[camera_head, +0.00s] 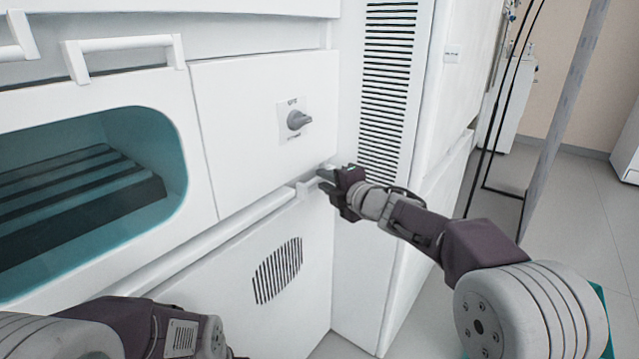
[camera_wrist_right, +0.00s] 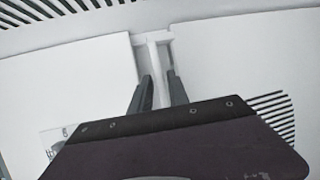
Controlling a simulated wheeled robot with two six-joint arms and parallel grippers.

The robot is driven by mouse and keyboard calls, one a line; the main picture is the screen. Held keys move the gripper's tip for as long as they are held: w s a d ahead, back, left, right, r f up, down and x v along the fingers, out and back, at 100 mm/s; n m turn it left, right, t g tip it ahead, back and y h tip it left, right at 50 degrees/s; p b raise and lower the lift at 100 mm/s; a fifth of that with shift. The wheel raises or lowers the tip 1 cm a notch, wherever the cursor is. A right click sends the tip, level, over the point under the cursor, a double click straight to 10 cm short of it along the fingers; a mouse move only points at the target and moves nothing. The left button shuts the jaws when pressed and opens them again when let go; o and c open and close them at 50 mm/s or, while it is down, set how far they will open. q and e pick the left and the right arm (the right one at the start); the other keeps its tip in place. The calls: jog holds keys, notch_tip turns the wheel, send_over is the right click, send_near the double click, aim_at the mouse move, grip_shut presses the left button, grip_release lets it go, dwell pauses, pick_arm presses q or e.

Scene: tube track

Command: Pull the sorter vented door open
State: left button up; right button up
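The vented door (camera_head: 232,293) is the lower white panel with a striped oval vent (camera_head: 278,270); it looks closed. Its white bar handle (camera_head: 308,186) runs along its top edge. My right gripper (camera_head: 322,180) is at the handle's right end. In the right wrist view, the handle bar (camera_wrist_right: 158,62) passes between the two separated fingers (camera_wrist_right: 160,85) of my right gripper, with narrow gaps seeming to show beside it. Part of the handle is hidden by the gripper. My left arm is at the lower left; its gripper is out of the picture.
Above the door is a panel with a grey rotary knob (camera_head: 298,120). A teal-windowed door (camera_head: 178,130) with a bar handle is at left. A slatted white cabinet (camera_head: 388,80) stands right of the vented door. Open floor (camera_head: 575,215) and a grey post (camera_head: 565,110) are farther right.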

jog(key=shift+x, duration=1.6)
jog(key=shift+c, duration=0.3)
grip_shut()
